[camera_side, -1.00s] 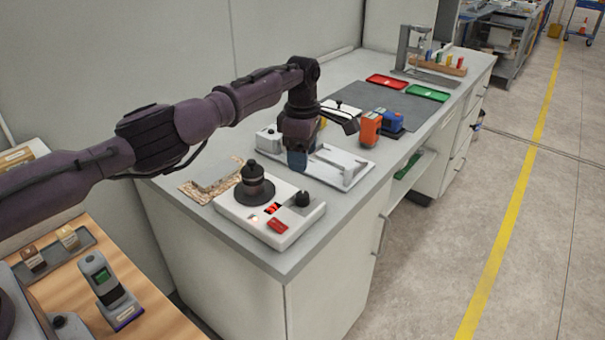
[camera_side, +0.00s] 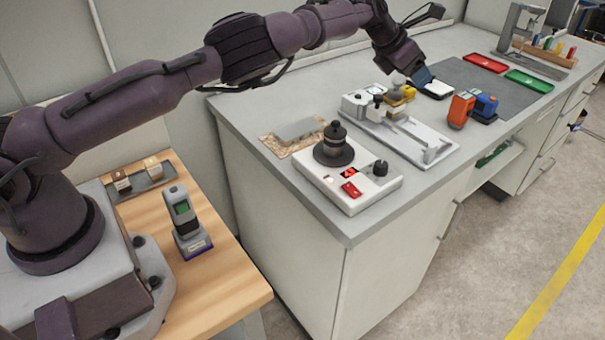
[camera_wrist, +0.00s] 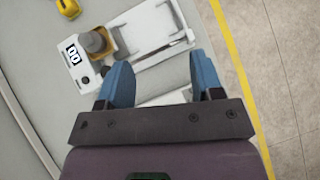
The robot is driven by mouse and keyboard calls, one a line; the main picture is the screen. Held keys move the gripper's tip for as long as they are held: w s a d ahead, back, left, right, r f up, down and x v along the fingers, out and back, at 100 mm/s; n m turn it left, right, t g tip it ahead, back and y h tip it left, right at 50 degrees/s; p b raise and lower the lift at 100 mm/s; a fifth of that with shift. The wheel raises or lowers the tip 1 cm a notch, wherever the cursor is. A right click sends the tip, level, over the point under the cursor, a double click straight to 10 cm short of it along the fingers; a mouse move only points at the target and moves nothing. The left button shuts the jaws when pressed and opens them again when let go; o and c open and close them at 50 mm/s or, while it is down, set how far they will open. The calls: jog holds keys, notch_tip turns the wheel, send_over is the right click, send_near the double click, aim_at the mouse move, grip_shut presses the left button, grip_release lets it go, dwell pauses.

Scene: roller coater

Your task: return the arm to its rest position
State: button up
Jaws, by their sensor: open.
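My gripper (camera_side: 418,78) is raised above the bench, behind the white roller coater (camera_side: 425,142) in the side view. In the wrist view its two blue fingers (camera_wrist: 162,76) are spread apart with nothing between them. Beyond them is a white device (camera_wrist: 155,45) with a flat plate.
A white hotplate-like unit (camera_side: 375,190) with a black knob stands at the bench's near end. Red (camera_side: 486,62) and green (camera_side: 528,80) trays lie farther back.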

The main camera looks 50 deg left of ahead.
jog(key=a+r+n+t+y, duration=0.3)
jog(key=a+r+n+t, duration=0.2)
jog(key=a+r+n, duration=0.5)
jog(key=s+a+r+n+y, duration=0.4)
jog(key=s+a+n+y, duration=0.15)
jog(key=a+n, duration=0.5)
jog(key=s+f+n+g, duration=0.1)
jog(key=s+n+g, duration=0.3)
jog(key=s+n, duration=0.6)
jog(key=s+d+n+g+h, duration=0.1)
jog(key=s+d, duration=0.4)
jog(key=s, duration=0.6)
jog(key=s+d+n+g+h, duration=0.1)
jog(key=s+d+n+h, duration=0.2)
jog(key=s+d, duration=0.3)
jog(key=s+d+n+g+h, duration=0.1)
jog(key=s+d+n, duration=0.3)
jog(key=s, duration=1.2)
jog(key=shift+d+r+n+h, duration=0.3)
jog(key=shift+d+h, duration=0.25)
jog(key=shift+d, duration=0.7)
